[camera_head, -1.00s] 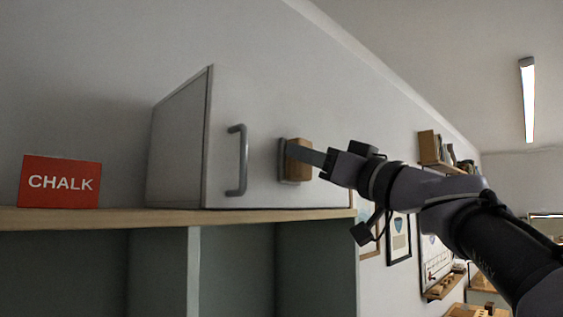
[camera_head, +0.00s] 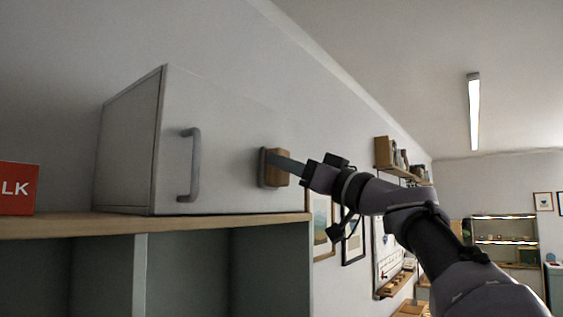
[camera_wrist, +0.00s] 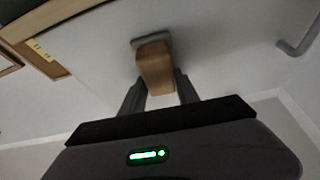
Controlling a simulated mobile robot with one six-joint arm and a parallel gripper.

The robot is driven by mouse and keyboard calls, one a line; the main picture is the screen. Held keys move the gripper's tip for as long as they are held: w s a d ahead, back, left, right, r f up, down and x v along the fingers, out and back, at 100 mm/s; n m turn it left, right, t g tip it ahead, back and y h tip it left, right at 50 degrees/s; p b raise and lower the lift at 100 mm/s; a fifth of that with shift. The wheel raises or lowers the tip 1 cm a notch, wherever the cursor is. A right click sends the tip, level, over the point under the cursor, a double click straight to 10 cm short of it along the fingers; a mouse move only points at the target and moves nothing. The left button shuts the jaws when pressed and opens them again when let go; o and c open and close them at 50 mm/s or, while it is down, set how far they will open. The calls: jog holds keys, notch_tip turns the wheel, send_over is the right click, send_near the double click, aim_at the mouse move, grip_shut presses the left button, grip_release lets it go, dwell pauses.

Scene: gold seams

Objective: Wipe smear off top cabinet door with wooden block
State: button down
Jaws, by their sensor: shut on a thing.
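The white cabinet (camera_head: 228,150) stands on top of a shelf unit, its door shut, with a grey bar handle (camera_head: 190,164) on the left part of the door. The handle also shows at the upper right in the wrist view (camera_wrist: 296,40). My gripper (camera_head: 284,168) is shut on the wooden block (camera_head: 278,167), which has a grey pad on its far face. In the wrist view the block (camera_wrist: 155,68) sits between the two fingers (camera_wrist: 160,88). The pad is at the door's right part and looks pressed to it or very close. I see no smear on the visible door; the patch behind the block is hidden.
A red box with white lettering (camera_head: 16,188) stands on the wooden shelf top (camera_head: 70,224), left of the cabinet. Framed pictures (camera_head: 353,238) and a wall shelf with books (camera_head: 390,156) are on the wall at right. The space before the door is otherwise clear.

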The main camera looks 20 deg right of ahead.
jog(key=w+d+p, duration=0.3)
jog(key=w+d, duration=0.1)
jog(key=d, duration=0.1)
jog(key=s+a+b, duration=0.4)
jog(key=a+b, duration=0.1)
jog(key=s+a+b, duration=0.2)
jog(key=b, duration=0.1)
jog(key=shift+a+f, duration=0.15)
jog(key=shift+a, duration=0.25)
jog(key=shift+s+a+b, duration=0.55)
jog(key=shift+s+a, duration=0.05)
jog(key=shift+a, duration=0.25)
jog(key=shift+s+a+b, duration=0.55)
jog(key=shift+a, duration=0.25)
jog(key=shift+d, duration=0.3)
jog(key=s+d+b, duration=0.1)
jog(key=s, duration=0.1)
jog(key=s+d, duration=0.2)
jog(key=shift+s+d+b, duration=0.15)
jog(key=shift+s+b, duration=0.2)
jog(key=shift+b, duration=0.05)
